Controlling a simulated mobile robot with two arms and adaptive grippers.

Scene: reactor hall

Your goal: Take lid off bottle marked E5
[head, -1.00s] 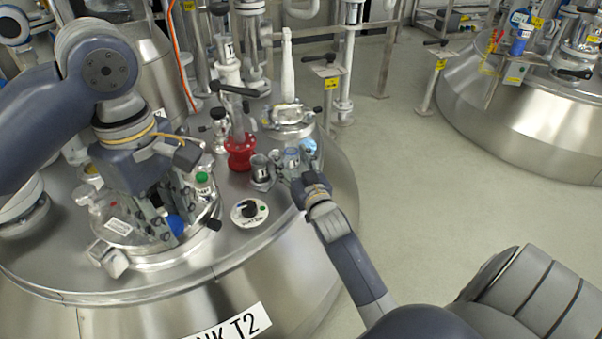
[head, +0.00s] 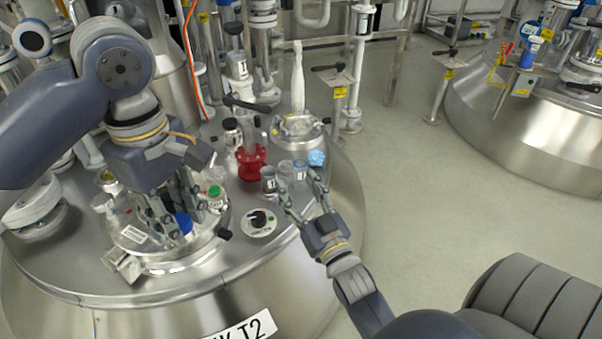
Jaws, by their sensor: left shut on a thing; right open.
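My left gripper (head: 180,214) is shut on a blue-capped item (head: 184,223) at the lid plate on the near left of the tank. The fingers hide most of that item. My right gripper (head: 304,194) is open, with its fingers spread just in front of a row of small containers. The row has a metal cup (head: 268,181), a clear container (head: 285,170), another with a bluish top (head: 300,171) and a light-blue item (head: 316,158). A green-capped bottle (head: 215,196) stands right of my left gripper. No E5 mark is readable.
A red flanged fitting (head: 251,164) and a round white dial (head: 258,222) sit on the domed steel tank top (head: 232,260). Pipes and valves stand behind. The floor (head: 420,200) to the right is clear up to another tank (head: 510,135).

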